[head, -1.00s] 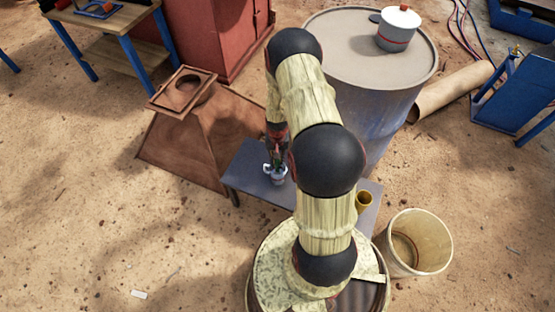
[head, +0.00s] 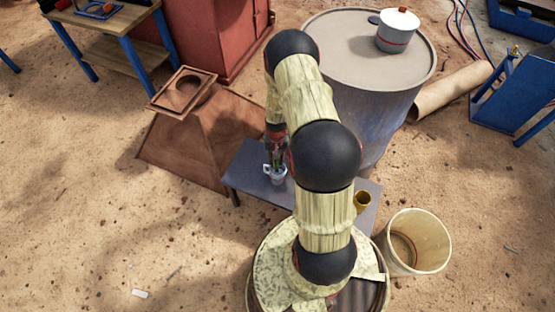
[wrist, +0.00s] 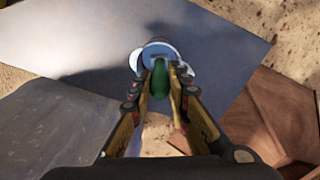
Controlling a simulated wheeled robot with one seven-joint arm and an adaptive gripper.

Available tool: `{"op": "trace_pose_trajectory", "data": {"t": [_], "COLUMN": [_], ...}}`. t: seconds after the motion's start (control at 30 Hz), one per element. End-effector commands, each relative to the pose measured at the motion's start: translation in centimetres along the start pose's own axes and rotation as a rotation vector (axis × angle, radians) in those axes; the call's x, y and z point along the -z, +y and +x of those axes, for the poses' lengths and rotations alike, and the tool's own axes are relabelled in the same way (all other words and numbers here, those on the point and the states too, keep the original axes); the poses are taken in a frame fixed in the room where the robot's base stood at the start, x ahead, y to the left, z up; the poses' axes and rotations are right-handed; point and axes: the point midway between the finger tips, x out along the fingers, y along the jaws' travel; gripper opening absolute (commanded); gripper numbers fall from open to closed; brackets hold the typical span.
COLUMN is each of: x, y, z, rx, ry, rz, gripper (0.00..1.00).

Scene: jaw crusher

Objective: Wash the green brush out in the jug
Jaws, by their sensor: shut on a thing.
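The green brush (wrist: 160,80) is held between the two fingers of my gripper (wrist: 160,74), and its green handle shows in the wrist view. The white-grey jug (head: 275,174) stands on a small grey table, with its handle to the left. In the wrist view the jug (wrist: 157,52) lies right beyond the fingertips, with the brush lined up over its mouth. My gripper (head: 277,157) is directly above the jug in the head view. The brush's lower end is hidden, so I cannot tell how deep it sits in the jug.
The grey table (head: 240,174) also holds a yellow cup (head: 362,202) at its right. A large drum (head: 372,92) with a white pot (head: 398,30) stands behind. A brown hopper (head: 190,145) is close on the left, and a pale bucket (head: 419,243) stands at the right.

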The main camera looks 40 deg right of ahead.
Motion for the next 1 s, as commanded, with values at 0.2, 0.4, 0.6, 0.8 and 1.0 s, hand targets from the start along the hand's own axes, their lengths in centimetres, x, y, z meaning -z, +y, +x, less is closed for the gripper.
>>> {"op": "trace_pose_trajectory", "data": {"t": [0.2,0.4,0.6,0.8,1.0], "x": [0.0,0.0,0.0,0.0,0.0], "y": [0.3,0.3,0.3,0.3,0.3], "z": [-0.1,-0.1,-1.0,-2.5,-3.9], "rx": [0.001,0.001,0.001,0.001,0.001], "ry": [0.004,0.004,0.004,0.005,0.004], "rz": [0.0,0.0,0.0,0.0,0.0], "gripper": [0.0,0.0,0.0,0.0,0.0]}}
